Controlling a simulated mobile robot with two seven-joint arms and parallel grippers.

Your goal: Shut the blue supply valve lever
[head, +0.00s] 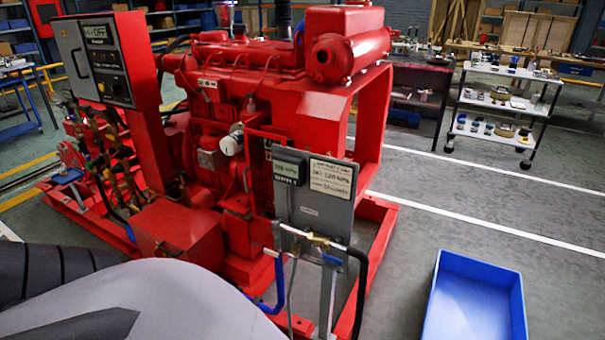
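A grey gauge panel (314,190) stands on a post at the front right of the red pumpset (245,110). Brass valve fittings (318,241) run along its lower edge. A blue hose (280,285) drops from their left end and a black hose (360,285) from their right end. Small blue parts show by the fittings, but they are too small to tell which is the supply valve lever or how it is turned. Neither gripper is in view. A large grey and black part of my own body fills the lower left.
A grey control box (92,60) with a display reading OFF stands at the upper left, above a cluster of pipes and valves. An empty blue bin (475,300) sits on the floor at the lower right. A shelf cart (505,105) stands behind. Floor between them is clear.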

